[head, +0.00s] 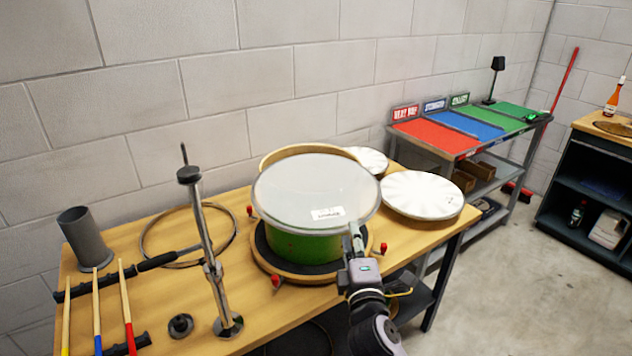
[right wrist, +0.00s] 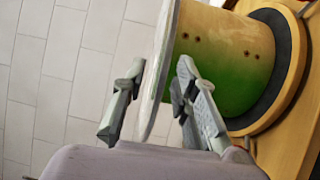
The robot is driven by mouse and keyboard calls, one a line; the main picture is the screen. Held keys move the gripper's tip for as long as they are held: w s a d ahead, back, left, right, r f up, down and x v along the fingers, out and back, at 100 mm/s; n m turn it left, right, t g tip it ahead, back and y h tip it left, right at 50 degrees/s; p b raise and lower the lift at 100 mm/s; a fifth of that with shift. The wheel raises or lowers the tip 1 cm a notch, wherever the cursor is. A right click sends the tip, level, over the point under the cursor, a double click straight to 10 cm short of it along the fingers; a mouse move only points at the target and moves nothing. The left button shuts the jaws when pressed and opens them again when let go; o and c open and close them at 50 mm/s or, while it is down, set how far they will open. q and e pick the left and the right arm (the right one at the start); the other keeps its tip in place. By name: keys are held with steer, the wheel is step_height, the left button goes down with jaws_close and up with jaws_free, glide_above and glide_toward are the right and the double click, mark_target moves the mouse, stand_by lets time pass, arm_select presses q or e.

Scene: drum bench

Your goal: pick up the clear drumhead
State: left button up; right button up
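The clear drumhead (head: 300,185) is a pale translucent disc with a white label near its front edge. It lies over the top of the green drum shell (head: 300,247) in the head view. My right gripper (head: 354,236) is at the drumhead's front right rim. In the right wrist view the drumhead (right wrist: 160,75) shows edge-on, with one finger of the right gripper (right wrist: 160,68) on each side of it. The fingers are apart, and a gap shows beside the rim. Whether either finger touches it is hard to tell. My left gripper is not in view.
The shell stands on a round black and wood base with red knobs (head: 277,281). A white drumhead (head: 422,194) lies to the right. A chrome stand (head: 210,260), wire hoops (head: 150,240), a grey cup (head: 85,240) and drumsticks (head: 97,310) are on the left.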

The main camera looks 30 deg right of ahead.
mark_target(349, 213)
steer(key=p+x, duration=0.1)
steer(key=x, duration=0.6)
steer(key=shift+w+d+p, duration=0.25)
steer(key=shift+w+p, duration=0.05)
steer(key=shift+w, duration=0.15)
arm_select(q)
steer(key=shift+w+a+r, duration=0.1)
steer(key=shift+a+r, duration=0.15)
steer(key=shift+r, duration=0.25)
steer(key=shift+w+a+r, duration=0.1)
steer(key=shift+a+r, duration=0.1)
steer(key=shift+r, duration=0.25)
arm_select(e)
steer(key=shift+s, duration=0.1)
steer(key=shift+c, duration=0.6)
jaws_close()
steer(key=shift+a, duration=0.1)
